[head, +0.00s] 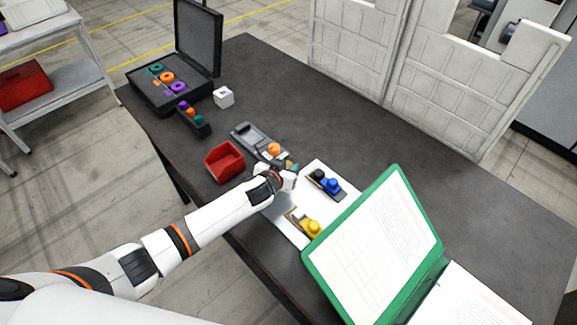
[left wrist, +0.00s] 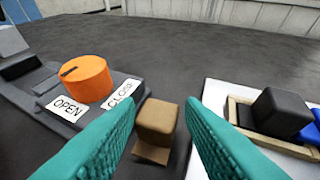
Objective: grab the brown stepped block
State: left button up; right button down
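The brown stepped block (left wrist: 155,122) stands on the dark table in the left wrist view, a larger cube above a thin lower step. My left gripper (left wrist: 163,104) has its two teal fingers spread, with the block showing in the gap between them. The fingers look apart from the block, with a wider gap on the right. In the head view my left gripper (head: 291,166) is over the table between the grey fixture and the white sheet, and it mostly hides the block. My right gripper is not in view.
Left of the block is a grey fixture (left wrist: 40,90) with an orange knob (left wrist: 86,78) and OPEN and CLOSE labels. To the right, a white sheet (head: 315,175) holds black, blue and yellow pieces. A red bin (head: 224,161) and a green binder (head: 318,250) stand nearby.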

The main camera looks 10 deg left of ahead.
pick_arm(q)
jog(key=shift+w+f, duration=0.1)
jog(key=shift+w, duration=0.15)
jog(key=shift+s, duration=0.1)
jog(key=shift+c, duration=0.3)
grip_shut()
